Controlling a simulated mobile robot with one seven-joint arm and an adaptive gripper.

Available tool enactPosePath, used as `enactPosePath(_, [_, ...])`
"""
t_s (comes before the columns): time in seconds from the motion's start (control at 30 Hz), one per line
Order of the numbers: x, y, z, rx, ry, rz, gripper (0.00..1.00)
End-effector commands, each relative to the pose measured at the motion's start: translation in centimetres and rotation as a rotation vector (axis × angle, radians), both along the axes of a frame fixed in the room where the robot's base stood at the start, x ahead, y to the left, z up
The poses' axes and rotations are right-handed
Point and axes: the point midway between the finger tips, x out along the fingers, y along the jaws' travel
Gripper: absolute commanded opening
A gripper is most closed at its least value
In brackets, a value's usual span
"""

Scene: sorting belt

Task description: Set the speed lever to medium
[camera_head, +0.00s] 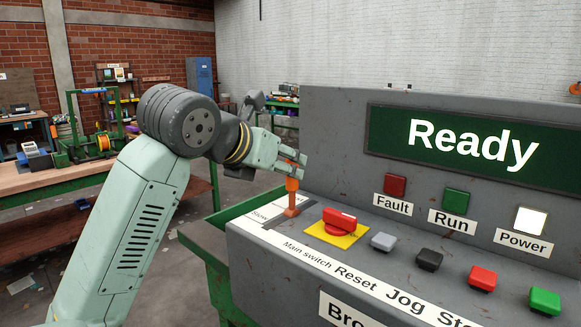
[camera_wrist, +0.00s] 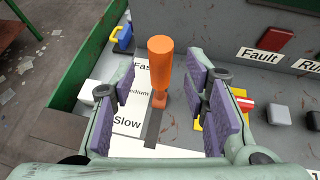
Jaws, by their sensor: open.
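The speed lever is an orange handle (camera_head: 292,190) standing on the left end of the grey console. In the wrist view the lever (camera_wrist: 160,68) rises from a dark slot, its foot beside the "Medium" label (camera_wrist: 138,92). The "Slow" label (camera_wrist: 127,122) is nearer the camera and the "Fast" label (camera_wrist: 141,66) farther. My gripper (camera_head: 302,166) is at the lever's upper part. In the wrist view my gripper (camera_wrist: 161,92) is open, with purple pads on both sides of the lever and gaps visible. The fingers partly hide the lever in the head view.
A red main switch (camera_head: 339,219) on a yellow plate sits just right of the lever. Grey (camera_head: 383,241), black (camera_head: 429,259), red (camera_head: 482,278) and green (camera_head: 544,300) buttons follow. The upright panel's screen (camera_head: 453,143) reads "Ready". A blue padlock-like item (camera_wrist: 122,38) lies beyond the lever.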

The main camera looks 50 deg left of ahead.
Motion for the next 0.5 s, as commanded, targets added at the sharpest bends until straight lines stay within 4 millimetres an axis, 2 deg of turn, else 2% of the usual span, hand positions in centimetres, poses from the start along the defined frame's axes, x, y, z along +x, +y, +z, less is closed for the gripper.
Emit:
enactPosePath(0.1, [-2.3,-0.7,1.3,0.004,0.0,0.003,0.41])
enactPosePath(0.23, [-4.2,-1.3,2.3,0.002,0.0,0.001,0.41])
enactPosePath(0.5, [-6.0,-1.9,3.3,0.001,0.0,0.0,0.41])
